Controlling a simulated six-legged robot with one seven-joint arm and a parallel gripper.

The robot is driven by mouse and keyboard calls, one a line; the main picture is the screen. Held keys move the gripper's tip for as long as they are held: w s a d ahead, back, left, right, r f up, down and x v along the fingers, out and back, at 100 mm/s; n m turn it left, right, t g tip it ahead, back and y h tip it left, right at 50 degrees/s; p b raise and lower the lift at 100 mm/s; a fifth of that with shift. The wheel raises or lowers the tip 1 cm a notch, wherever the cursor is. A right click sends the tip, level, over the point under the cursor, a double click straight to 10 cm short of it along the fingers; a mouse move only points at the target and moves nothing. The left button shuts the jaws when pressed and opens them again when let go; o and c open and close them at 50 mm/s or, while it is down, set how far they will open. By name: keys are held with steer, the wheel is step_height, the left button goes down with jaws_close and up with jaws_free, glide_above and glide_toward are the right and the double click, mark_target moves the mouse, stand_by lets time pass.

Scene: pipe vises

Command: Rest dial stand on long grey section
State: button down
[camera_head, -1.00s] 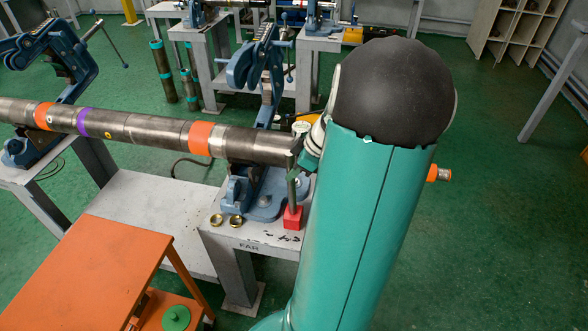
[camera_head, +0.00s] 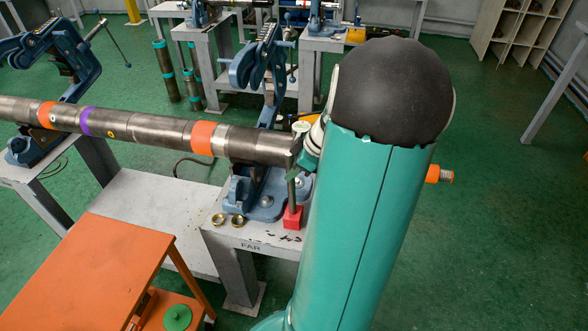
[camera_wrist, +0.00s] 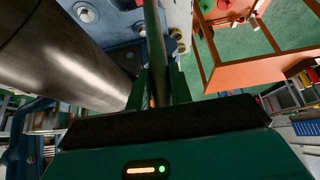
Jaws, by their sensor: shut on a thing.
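The dial stand has a red block base (camera_head: 292,218), a thin grey post and a pale round dial (camera_head: 300,127) at its top. My gripper (camera_head: 304,163) is shut on the post; the arm hides part of it in the head view. In the wrist view the post (camera_wrist: 155,40) runs upright between the fingers (camera_wrist: 159,88). The base is at the right of the grey bench top marked FAR; I cannot tell whether it touches. The long grey pipe (camera_head: 140,130), with orange and purple bands, lies across two blue vises, its right end close beside the post.
The right blue vise (camera_head: 262,195) stands on the FAR bench (camera_head: 225,238) with two brass rings (camera_head: 228,220). A low grey shelf (camera_head: 150,210) joins the benches. An orange cart (camera_head: 95,270) stands in front. The wrist view shows pipe (camera_wrist: 60,60) close left of the fingers.

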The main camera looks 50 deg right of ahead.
steer(key=shift+f, duration=0.1)
stand_by(0.6)
steer(key=c, duration=1.2)
jaws_free()
steer(key=shift+o, duration=0.2)
steer(key=shift+f, duration=0.1)
steer(key=shift+r, duration=3.6)
